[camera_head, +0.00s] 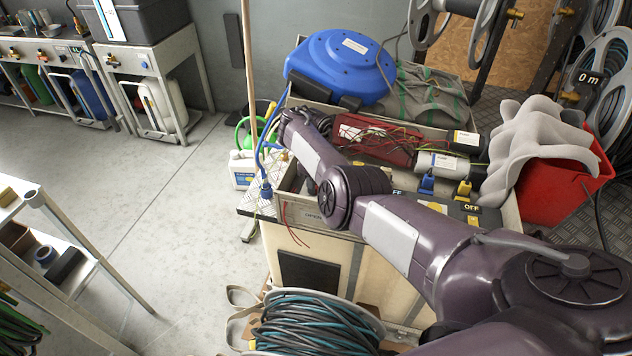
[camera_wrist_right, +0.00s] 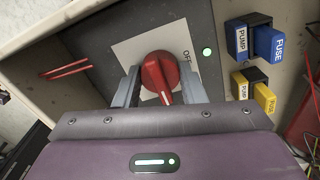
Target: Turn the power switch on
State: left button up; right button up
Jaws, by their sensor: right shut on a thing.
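The power switch is a red rotary knob (camera_wrist_right: 159,72) on a pale square plate (camera_wrist_right: 126,52) set in a dark panel. The plate reads OFF at its upper right, and any other marking is hidden. The knob's white mark points down in the right wrist view. My right gripper (camera_wrist_right: 162,88) has one finger on each side of the knob and is shut on it. In the head view my right arm reaches over the crate and hides the knob and the fingertips. My left gripper is not in view.
Blue fuse (camera_wrist_right: 266,44) and yellow fuse (camera_wrist_right: 262,97) blocks stand right of the plate, near a small green light (camera_wrist_right: 208,52).

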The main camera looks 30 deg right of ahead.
jog(key=shift+w+r, duration=0.1)
dwell(0.3)
jog(key=o, duration=1)
notch_tip(320, 180, up, 8)
jog(key=shift+f+p, duration=0.1)
jog(key=shift+p, duration=0.75)
